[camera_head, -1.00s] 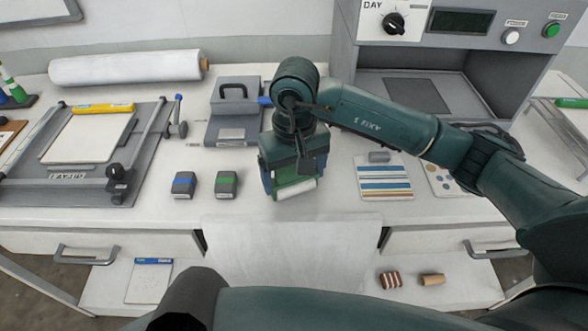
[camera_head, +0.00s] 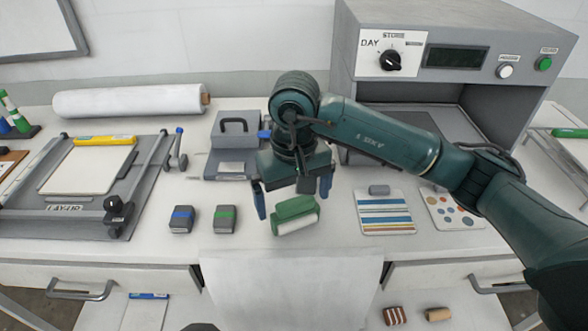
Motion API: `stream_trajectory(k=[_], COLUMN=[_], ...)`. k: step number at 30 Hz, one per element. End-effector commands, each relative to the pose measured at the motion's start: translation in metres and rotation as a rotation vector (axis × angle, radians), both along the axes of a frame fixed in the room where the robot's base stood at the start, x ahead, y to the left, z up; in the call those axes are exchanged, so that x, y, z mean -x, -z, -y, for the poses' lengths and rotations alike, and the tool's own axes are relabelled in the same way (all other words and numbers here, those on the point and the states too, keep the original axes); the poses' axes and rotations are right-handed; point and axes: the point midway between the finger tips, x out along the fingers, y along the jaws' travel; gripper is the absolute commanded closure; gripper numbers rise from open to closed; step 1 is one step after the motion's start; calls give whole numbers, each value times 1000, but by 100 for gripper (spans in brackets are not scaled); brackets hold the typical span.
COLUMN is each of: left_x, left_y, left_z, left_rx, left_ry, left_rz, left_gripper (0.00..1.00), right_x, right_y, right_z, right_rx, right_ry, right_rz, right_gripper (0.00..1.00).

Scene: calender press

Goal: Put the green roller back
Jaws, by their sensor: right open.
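The green roller (camera_head: 296,214), a green body with a white cylinder along its front, lies slightly tilted on the white bench in the middle of the head view. My right gripper (camera_head: 293,196) is above and behind it, pointing down. Its blue-tipped fingers are spread wide, one on each side of the roller, and hold nothing. Bench shows around the roller, and its near side is in clear view. My left gripper is not in view.
Two small blocks, blue-banded (camera_head: 182,219) and green-banded (camera_head: 226,219), stand to the left. A grey case (camera_head: 233,165) is behind them, a striped card (camera_head: 385,213) to the right. At far left stands a green-and-white striped item (camera_head: 14,112). A grey press (camera_head: 455,80) fills the back right.

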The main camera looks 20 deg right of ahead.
Motion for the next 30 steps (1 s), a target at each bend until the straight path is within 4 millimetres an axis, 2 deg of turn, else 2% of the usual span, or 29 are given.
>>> stream_trajectory(k=[2, 6, 12, 18, 30], left_x=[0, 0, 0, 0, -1], left_y=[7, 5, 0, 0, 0], left_z=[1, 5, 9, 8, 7], left_rx=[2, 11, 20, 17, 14], left_ry=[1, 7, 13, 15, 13], left_rz=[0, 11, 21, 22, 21], left_gripper=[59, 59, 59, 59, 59], right_x=[-1, -1, 0, 1, 1], right_y=[-19, -50, -79, -88, -88], right_z=[0, 0, 0, 0, 0], right_rx=[-1, 1, 2, 1, 1], right_ry=[-2, -1, 0, 0, 0], right_rz=[9, 7, 3, 0, 0], right_gripper=[0, 0, 0, 0, 0])
